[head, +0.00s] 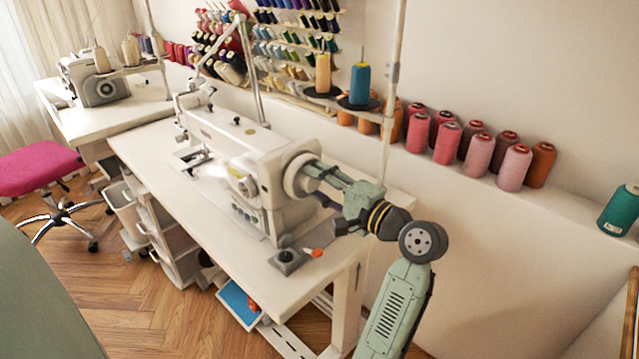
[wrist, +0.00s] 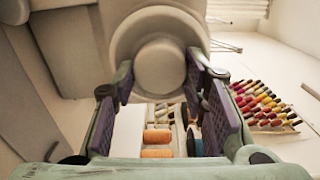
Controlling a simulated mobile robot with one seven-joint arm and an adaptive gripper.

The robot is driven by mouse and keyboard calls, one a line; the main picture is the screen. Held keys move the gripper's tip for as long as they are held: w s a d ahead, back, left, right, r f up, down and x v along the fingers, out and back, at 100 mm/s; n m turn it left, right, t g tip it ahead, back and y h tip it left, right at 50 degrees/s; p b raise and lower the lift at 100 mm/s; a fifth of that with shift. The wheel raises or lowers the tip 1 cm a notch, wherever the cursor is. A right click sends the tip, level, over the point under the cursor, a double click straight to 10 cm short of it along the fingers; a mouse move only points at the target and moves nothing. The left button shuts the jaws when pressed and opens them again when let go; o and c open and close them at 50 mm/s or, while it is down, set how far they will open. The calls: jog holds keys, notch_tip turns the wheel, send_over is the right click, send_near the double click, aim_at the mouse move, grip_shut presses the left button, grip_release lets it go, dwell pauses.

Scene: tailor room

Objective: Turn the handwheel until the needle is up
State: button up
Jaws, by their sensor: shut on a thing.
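The white sewing machine (head: 240,150) stands on its table, and its round handwheel (head: 295,178) is on the right end. In the wrist view the handwheel (wrist: 126,42) is a pale disc with a raised round hub. My gripper (head: 317,171) reaches the wheel from the right. In the wrist view the two purple-padded fingers of my gripper (wrist: 159,75) are on either side of the hub, shut on it. The needle area is at the left end of the machine, and the needle is too small to make out, so its height cannot be told.
The white table (head: 225,245) holds a small dark block (head: 287,262) and an orange item (head: 315,253) near its front right edge. Thread cones stand on the wall ledge (head: 450,170) behind my arm. A thin upright pole (head: 391,100) rises close behind the gripper.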

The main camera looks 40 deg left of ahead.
jog(key=shift+n+b, duration=0.3)
